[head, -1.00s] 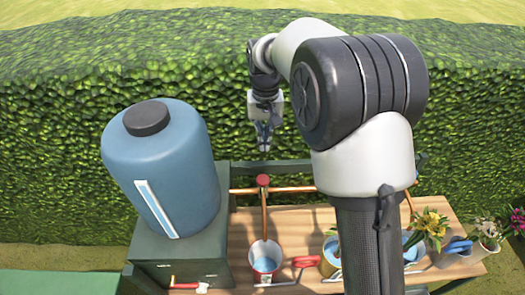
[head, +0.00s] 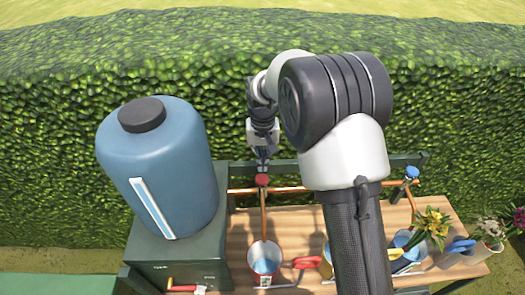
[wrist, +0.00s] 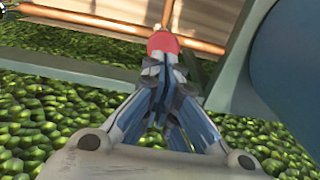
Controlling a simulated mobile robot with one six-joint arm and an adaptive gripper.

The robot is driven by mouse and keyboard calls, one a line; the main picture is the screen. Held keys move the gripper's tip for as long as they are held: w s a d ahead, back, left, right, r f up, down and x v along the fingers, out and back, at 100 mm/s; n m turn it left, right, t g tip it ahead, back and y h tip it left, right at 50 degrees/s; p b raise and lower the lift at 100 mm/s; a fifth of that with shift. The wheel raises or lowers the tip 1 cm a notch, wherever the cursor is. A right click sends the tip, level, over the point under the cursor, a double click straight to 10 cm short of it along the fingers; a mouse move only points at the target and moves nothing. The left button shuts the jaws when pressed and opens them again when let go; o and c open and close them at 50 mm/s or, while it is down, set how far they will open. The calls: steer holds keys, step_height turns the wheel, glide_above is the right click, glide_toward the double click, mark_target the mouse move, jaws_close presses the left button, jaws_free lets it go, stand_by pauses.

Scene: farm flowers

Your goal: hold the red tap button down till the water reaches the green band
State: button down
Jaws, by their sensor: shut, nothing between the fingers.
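The red tap button (head: 262,180) sits on top of the copper pipe, above a small pail (head: 265,266) on the bench. My gripper (head: 263,167) is shut and empty, pointing down with its fingertips right at the button. In the wrist view the closed fingertips (wrist: 164,58) overlap the near edge of the red button (wrist: 163,41). I cannot tell whether they touch or press it. The pail's inside looks pale blue; no water level or green band can be made out.
A large blue tank (head: 160,165) with a pale strip stands close on the left. A blue-topped tap (head: 411,173) is on the right of the copper pipe. Potted flowers (head: 432,222) and tools lie on the bench (head: 335,212). A hedge rises behind.

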mark_target(262, 176)
steer(key=shift+f+b, duration=0.4)
steer(key=shift+f, duration=1.75)
